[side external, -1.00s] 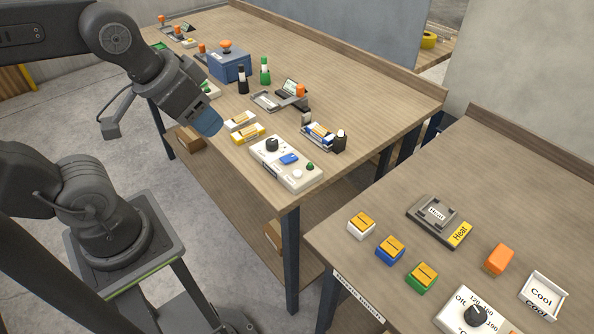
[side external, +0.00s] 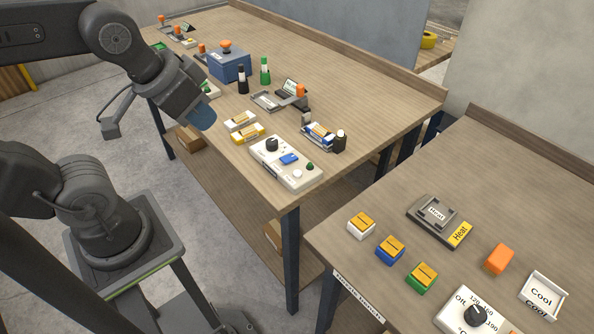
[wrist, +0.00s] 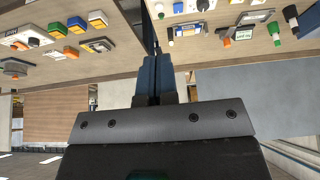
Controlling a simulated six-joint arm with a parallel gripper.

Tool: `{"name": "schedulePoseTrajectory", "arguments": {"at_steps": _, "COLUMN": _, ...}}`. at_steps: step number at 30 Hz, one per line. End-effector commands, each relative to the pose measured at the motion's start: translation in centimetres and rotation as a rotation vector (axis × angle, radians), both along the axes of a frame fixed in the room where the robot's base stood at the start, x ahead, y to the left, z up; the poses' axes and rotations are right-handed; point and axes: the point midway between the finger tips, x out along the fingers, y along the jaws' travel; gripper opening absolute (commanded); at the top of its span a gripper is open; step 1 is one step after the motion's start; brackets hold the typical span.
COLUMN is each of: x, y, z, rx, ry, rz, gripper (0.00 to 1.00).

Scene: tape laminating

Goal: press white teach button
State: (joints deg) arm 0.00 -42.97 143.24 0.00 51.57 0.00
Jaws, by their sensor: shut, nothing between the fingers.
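A white control box (side external: 275,176) lies near the front corner of the wooden table. It carries a black knob (side external: 272,144), a blue switch (side external: 289,159), a round white button (side external: 297,174) and a green button (side external: 310,167). The button labels are too small to read, so I cannot confirm which is marked teach. My gripper (side external: 203,118) has blue fingers and hangs left of the box, above the table's front edge, apart from the button. In the wrist view my fingers (wrist: 158,75) are together with nothing between them.
White and yellow blocks (side external: 249,134) sit between my gripper and the box. A blue box (side external: 229,66) and dark and green bottles (side external: 265,70) stand farther back. A second bench (side external: 385,215) at right holds colored blocks, a heater and a dial box.

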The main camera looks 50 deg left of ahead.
Motion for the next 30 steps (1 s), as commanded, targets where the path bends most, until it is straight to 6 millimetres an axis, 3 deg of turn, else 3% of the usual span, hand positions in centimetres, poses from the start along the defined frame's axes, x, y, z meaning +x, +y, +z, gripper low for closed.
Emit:
{"name": "schedulePoseTrajectory", "arguments": {"at_steps": 24, "x": 0.1, "y": 0.1, "z": 0.0, "rx": 0.003, "ry": -0.001, "rz": 0.001, "gripper": 0.00}}
{"name": "schedulePoseTrajectory", "arguments": {"at_steps": 30, "x": 2.0, "y": 1.6, "z": -0.4, "rx": 0.102, "ry": -0.042, "rz": 0.009, "gripper": 0.00}}
